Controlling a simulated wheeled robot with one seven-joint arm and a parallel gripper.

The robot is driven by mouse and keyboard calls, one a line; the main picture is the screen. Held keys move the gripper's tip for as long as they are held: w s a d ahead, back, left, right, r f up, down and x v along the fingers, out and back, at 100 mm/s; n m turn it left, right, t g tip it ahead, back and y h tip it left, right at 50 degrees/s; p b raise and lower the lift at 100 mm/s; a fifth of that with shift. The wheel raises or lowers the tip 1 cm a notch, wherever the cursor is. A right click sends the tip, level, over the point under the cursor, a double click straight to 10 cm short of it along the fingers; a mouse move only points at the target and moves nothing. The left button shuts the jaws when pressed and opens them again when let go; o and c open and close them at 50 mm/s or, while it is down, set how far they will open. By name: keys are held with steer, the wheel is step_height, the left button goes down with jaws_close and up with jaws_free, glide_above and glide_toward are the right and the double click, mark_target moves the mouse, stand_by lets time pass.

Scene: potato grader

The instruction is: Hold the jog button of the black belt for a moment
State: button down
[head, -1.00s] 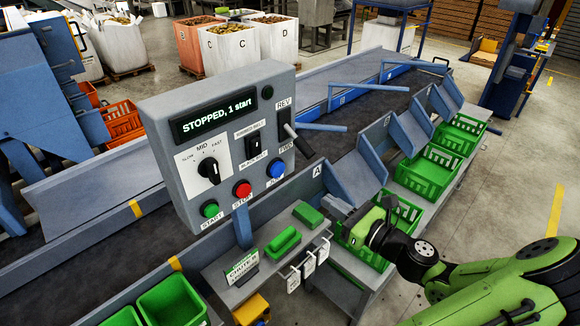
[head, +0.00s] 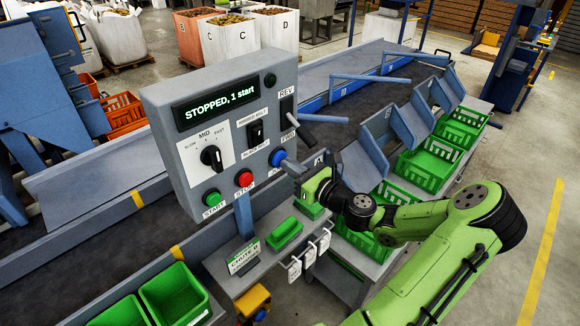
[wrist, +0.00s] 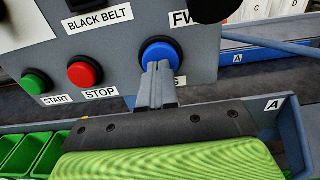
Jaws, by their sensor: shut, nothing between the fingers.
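The grey control panel (head: 222,88) has a display (head: 217,103) reading "STOPPED, 1 start". The blue jog button (head: 277,157) is at its lower right; its label is partly hidden by my gripper. In the wrist view the blue button (wrist: 160,50) is straight ahead of my fingertips (wrist: 157,68), which overlap its lower edge. My gripper (head: 289,165) is shut and empty, its tips at or very close to the button; I cannot tell whether they touch it. The black belt selector (head: 255,132) sits above; its position is not clear.
The green start button (head: 212,197) and red stop button (head: 243,178) are left of the blue one. A black lever (head: 288,115) with a rod sticks out on the right. A shelf with a green tray (head: 285,233) lies below. Green crates (head: 428,168) stand at right.

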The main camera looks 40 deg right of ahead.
steer(key=shift+w, duration=0.25)
